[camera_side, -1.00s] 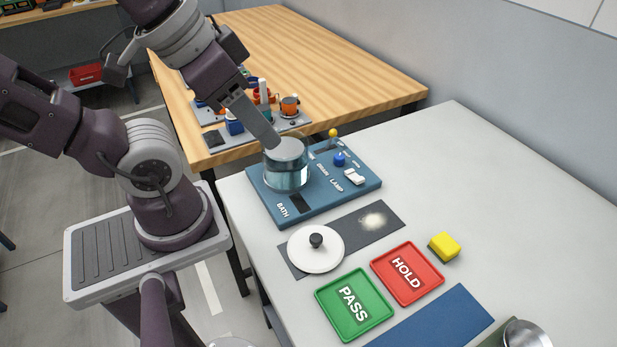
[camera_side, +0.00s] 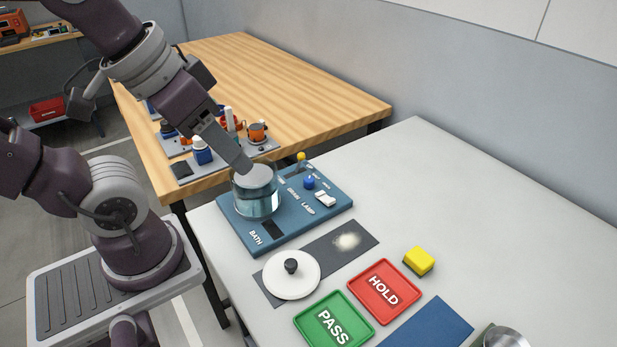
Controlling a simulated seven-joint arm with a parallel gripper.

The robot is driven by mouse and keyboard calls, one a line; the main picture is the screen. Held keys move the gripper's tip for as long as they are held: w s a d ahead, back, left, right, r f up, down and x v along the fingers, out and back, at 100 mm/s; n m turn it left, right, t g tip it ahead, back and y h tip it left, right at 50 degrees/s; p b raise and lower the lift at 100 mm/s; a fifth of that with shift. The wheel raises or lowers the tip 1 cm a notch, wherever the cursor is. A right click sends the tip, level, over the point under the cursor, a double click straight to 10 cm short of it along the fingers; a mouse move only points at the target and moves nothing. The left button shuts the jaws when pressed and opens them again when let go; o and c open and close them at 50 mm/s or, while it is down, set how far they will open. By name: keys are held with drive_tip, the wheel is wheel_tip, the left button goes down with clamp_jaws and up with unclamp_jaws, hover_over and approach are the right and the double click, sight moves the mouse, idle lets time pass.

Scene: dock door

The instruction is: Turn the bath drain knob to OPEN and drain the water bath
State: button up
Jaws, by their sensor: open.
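The water bath (camera_side: 256,197) is a clear glass vessel with bluish water, standing on a blue panel (camera_side: 290,224) marked BATH, DRAIN and LAMP. A small blue knob (camera_side: 309,181) sits by the DRAIN lettering, right of the vessel; its exact setting is too small to read. My gripper (camera_side: 246,169) points down at the rim of the bath, left of the blue knob and apart from it. Its jaws are open, though the gap is hard to see from this side. I see nothing held in it.
A yellow-topped lever (camera_side: 301,160) and a white switch (camera_side: 325,198) flank the knob. In front lie a white lid (camera_side: 292,280), a green PASS tray (camera_side: 314,312), a red HOLD tray (camera_side: 361,283) and a yellow block (camera_side: 419,261). The table's right side is clear.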

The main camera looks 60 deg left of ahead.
drive_tip(key=w+a+n+g, duration=0.2)
drive_tip(key=w+n, duration=0.3)
drive_tip(key=w, duration=0.3)
drive_tip(key=n+g, duration=0.3)
drive_tip(key=n, duration=0.9)
approach(309, 179)
drive_tip(key=shift+d+f, duration=0.2)
drive_tip(key=shift+d, duration=0.05)
drive_tip(key=f, duration=0.7)
drive_tip(key=shift+w+a, duration=0.15)
drive_tip(key=shift+a, duration=0.1)
drive_tip(key=shift+f, duration=0.6)
clamp_jaws()
